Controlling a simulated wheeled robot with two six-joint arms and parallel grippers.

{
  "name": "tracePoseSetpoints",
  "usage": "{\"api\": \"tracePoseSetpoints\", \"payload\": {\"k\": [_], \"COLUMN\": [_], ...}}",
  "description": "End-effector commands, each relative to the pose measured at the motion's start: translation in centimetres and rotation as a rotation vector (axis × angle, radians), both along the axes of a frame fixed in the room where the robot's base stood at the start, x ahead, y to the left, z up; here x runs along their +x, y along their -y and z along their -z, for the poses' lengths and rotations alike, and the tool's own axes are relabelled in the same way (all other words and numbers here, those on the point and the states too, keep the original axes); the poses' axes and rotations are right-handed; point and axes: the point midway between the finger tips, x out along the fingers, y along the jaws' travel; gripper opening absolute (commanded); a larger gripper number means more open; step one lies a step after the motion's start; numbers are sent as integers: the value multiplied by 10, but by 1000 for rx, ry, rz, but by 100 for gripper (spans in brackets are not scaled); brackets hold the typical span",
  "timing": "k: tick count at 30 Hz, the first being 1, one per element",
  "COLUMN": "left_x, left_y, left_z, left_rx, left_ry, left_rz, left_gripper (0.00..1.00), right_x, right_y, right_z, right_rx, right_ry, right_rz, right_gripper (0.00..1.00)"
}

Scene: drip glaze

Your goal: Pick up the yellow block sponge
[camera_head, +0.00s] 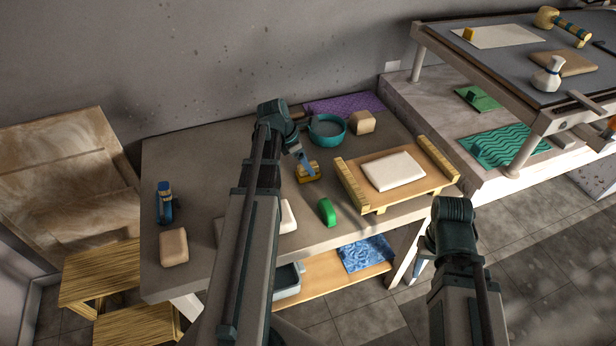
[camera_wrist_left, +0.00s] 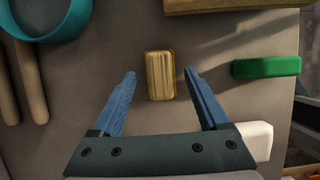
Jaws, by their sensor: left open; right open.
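A small yellow block (camera_head: 309,176), which I take for the sponge, lies on the grey table below my left gripper (camera_head: 306,164). In the left wrist view the yellow block (camera_wrist_left: 160,75) has lengthwise streaks and sits between and slightly beyond the open blue fingertips of my left gripper (camera_wrist_left: 160,76). A gap shows on both sides, and no contact is visible. How high the fingers are above the table is unclear. My right gripper (camera_head: 422,266) is away from the block, beyond the table's front edge, partly hidden by its arm; nothing shows in it.
A teal bowl (camera_head: 327,131) and a beige block (camera_head: 362,123) stand behind. A green piece (camera_head: 327,212) lies in front. A wooden railed board (camera_head: 440,183) with a white slab (camera_head: 393,171) is to the right.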

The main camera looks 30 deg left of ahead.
Motion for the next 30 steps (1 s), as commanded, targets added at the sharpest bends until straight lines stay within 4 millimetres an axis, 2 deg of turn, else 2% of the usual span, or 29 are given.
{"api": "tracePoseSetpoints", "payload": {"k": [1, 3, 12, 14, 25, 30], "left_x": [2, 5, 6, 6, 6, 6], "left_y": [2, 3, 5, 5, 5, 5], "left_z": [14, 20, 20, 20, 20, 20], "left_rx": [0, 0, 0, 0, 0, 0], "left_ry": [0, 0, 0, 0, 0, 0], "left_rz": [0, 0, -1, -1, -1, -1], "left_gripper": [78, 78, 78, 68, 2, 0], "right_x": [0, 0, 0, 0, 0, 0], "right_y": [0, 0, 0, 0, 0, 0], "right_z": [14, 20, 20, 20, 20, 20], "right_rx": [0, 0, 0, 0, 0, 0], "right_ry": [0, 0, 0, 0, 0, 0], "right_rz": [0, 0, 0, 0, 0, 0], "right_gripper": [50, 50, 50, 50, 50, 50]}}
